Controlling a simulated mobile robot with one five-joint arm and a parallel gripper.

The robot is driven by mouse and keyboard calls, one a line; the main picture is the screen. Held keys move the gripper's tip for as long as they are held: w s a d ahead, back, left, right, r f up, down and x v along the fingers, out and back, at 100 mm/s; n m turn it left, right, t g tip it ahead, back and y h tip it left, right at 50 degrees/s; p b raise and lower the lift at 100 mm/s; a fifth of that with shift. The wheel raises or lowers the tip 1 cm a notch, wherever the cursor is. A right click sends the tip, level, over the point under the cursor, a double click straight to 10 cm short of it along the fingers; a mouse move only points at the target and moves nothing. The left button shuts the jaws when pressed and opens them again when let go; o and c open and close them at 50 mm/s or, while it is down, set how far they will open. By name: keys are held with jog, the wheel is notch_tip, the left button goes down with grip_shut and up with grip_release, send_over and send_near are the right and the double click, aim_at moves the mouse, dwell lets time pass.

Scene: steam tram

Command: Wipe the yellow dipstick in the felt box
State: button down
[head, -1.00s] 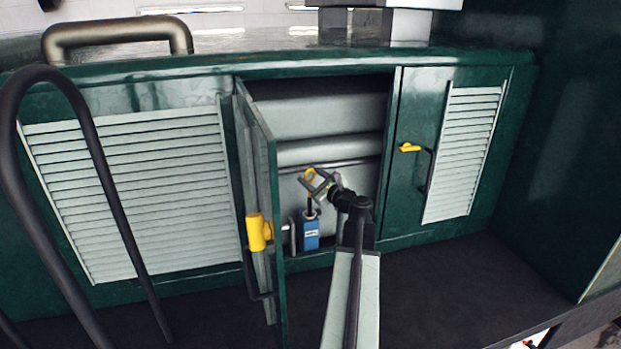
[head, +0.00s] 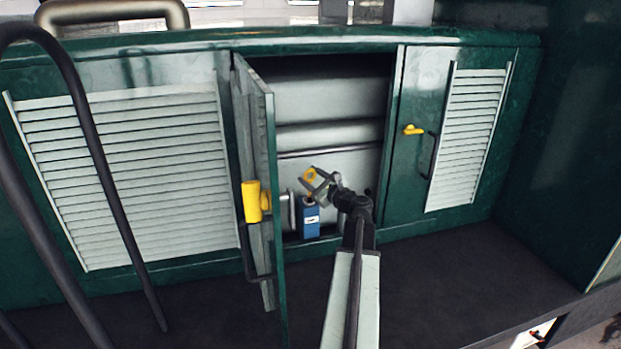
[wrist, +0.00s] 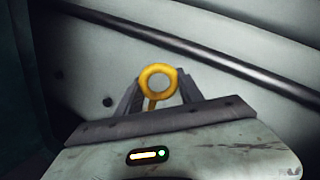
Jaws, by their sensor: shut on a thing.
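The yellow dipstick shows its ring handle (head: 310,174) in the head view, inside the open compartment. My gripper (head: 314,182) is shut on it, just below or at the ring. In the wrist view the yellow ring (wrist: 158,71) stands up between the two fingers of my gripper (wrist: 158,98). The blue felt box (head: 309,219) is fixed low in the compartment, directly below the ring. The dipstick's lower part is hidden in the head view, and I cannot tell how deep it sits in the box.
A green door (head: 262,180) with a yellow latch (head: 253,202) stands open left of my gripper. A closed louvred door (head: 440,140) with a yellow handle (head: 413,130) is on the right. The compartment's pale pipe (head: 325,135) runs behind. A dark curved rail (head: 92,150) crosses the left.

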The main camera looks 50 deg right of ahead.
notch_tip(320, 180, down, 4)
jog(key=b, duration=0.3)
jog(key=shift+r, duration=0.35)
notch_tip(320, 180, up, 20)
jog(key=p, duration=2)
